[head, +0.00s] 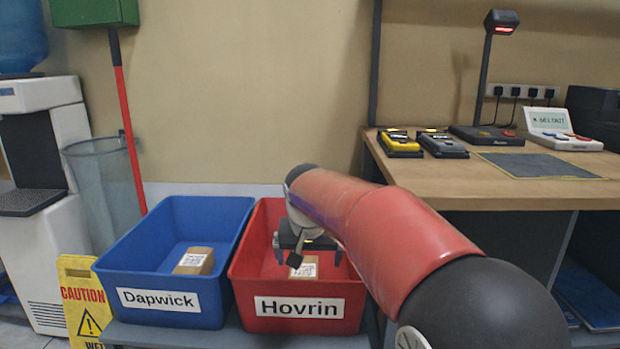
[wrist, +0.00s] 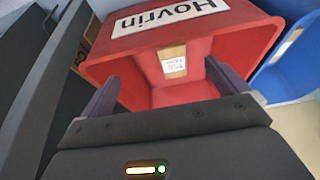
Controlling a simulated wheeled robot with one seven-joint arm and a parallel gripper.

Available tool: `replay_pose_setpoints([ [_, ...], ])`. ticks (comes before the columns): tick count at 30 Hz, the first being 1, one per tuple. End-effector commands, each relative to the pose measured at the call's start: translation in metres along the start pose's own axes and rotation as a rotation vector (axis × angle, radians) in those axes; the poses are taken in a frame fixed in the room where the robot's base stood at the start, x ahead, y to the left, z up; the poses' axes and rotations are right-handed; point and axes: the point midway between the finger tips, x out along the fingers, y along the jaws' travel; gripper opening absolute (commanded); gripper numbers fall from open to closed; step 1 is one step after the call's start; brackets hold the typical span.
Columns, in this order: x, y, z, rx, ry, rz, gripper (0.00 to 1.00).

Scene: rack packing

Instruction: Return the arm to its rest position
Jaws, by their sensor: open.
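My arm reaches forward over the red bin labelled Hovrin (head: 297,323). My gripper (head: 306,259) is above the bin, with its fingers apart and nothing between them. A small cardboard box with a white label (head: 304,267) lies inside the red bin, apart from the fingers. That box also shows in the wrist view (wrist: 172,61). My arm hides part of the red bin's right side.
A blue bin labelled Dapwick (head: 172,307) holds another small box (head: 195,261).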

Motion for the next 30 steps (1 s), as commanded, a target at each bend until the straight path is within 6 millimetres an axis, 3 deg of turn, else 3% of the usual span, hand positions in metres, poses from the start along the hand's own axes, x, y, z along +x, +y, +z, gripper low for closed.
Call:
replay_pose_setpoints([
  [8,-0.025,0.035,0.025,0.005,0.006,-0.018,0.99],
  [14,-0.048,0.071,0.061,0.006,0.016,-0.033,0.99],
  [17,-0.061,0.093,0.090,0.005,0.026,-0.041,0.99],
  [22,-0.079,0.134,0.167,-0.003,0.055,-0.044,0.99],
  [27,-0.078,0.157,0.239,-0.019,0.083,-0.028,0.99],
  [30,-0.073,0.163,0.266,-0.027,0.094,-0.017,0.99],
])
